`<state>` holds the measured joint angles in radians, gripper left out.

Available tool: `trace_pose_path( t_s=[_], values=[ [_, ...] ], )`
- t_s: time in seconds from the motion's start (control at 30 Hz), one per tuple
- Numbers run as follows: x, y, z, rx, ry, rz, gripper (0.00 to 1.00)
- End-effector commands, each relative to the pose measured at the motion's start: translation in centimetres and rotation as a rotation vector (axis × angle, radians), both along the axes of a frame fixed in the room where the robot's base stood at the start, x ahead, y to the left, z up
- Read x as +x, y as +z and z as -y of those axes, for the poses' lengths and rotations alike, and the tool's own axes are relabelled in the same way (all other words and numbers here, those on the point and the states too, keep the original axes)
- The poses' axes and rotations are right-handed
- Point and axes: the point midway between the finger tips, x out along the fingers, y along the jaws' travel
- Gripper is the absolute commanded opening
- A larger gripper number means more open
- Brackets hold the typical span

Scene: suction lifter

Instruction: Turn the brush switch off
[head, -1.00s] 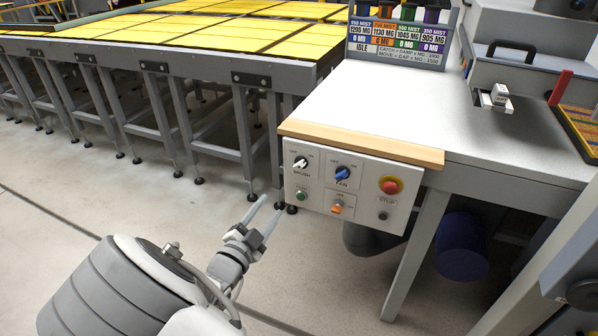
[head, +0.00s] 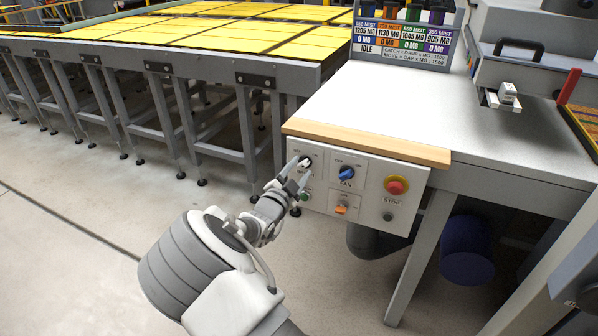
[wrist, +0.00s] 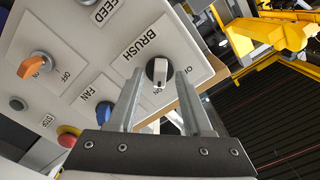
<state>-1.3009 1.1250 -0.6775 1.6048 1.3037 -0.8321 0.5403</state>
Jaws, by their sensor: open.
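The brush switch (head: 306,160) is a black knob with a white bar, at the upper left of the grey control panel. My fingers partly cover it in the head view. In the wrist view the brush switch (wrist: 159,72) sits under the BRUSH label, its white bar's end at the ON mark. My gripper (head: 298,171) is in front of the panel, open. In the wrist view the gripper's (wrist: 159,78) fingers lie on either side of the knob with gaps visible. I cannot tell whether the tips reach the panel.
On the same panel are the blue fan knob (head: 347,173), an orange feed knob (head: 341,209), a red stop button (head: 396,186) and a green button (head: 305,195). A wooden strip (head: 370,145) edges the table above. Open floor lies to the left.

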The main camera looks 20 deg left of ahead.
Motion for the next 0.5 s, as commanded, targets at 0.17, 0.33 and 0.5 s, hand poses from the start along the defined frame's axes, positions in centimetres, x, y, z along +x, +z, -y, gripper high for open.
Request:
trace_pose_path(
  t_s=[0.17,0.33,0.5],
  values=[
    [0.11,0.01,0.03,-0.001,0.000,0.000,0.50],
    [0.09,0.01,0.03,-0.001,0.000,0.000,0.34],
    [0.08,0.01,0.03,-0.001,0.000,0.000,0.03]
  ],
)
